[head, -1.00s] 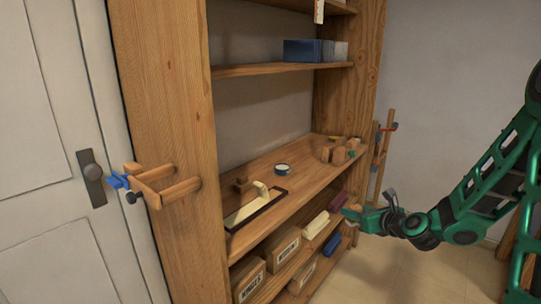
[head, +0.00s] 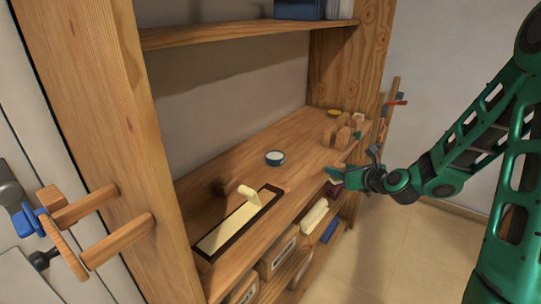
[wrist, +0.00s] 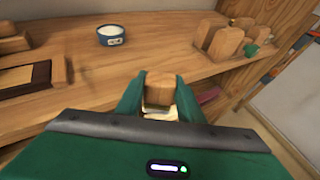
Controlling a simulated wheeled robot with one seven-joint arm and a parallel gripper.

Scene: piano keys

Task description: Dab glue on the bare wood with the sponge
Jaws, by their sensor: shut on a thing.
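My gripper (wrist: 160,92) is shut on a wooden block with a pale, yellowish underside, which looks like the sponge (wrist: 160,88). In the head view my gripper (head: 345,177) is just off the shelf's front edge, right of the glue pot; the held thing is hard to make out there. A round blue-and-white pot (head: 275,158), likely the glue, stands mid-shelf; it also shows in the wrist view (wrist: 111,36). A pale strip in a dark frame (head: 230,229), perhaps the bare wood, lies at the shelf's front left. A short pale piece (head: 249,194) sits at its far end.
Several wooden blocks (head: 342,131) stand at the shelf's right end. A small wooden block (head: 227,186) lies behind the frame. Labelled boxes (head: 279,255) fill the shelf below. Wooden pegs (head: 105,225) stick out of the left post. The shelf between pot and frame is clear.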

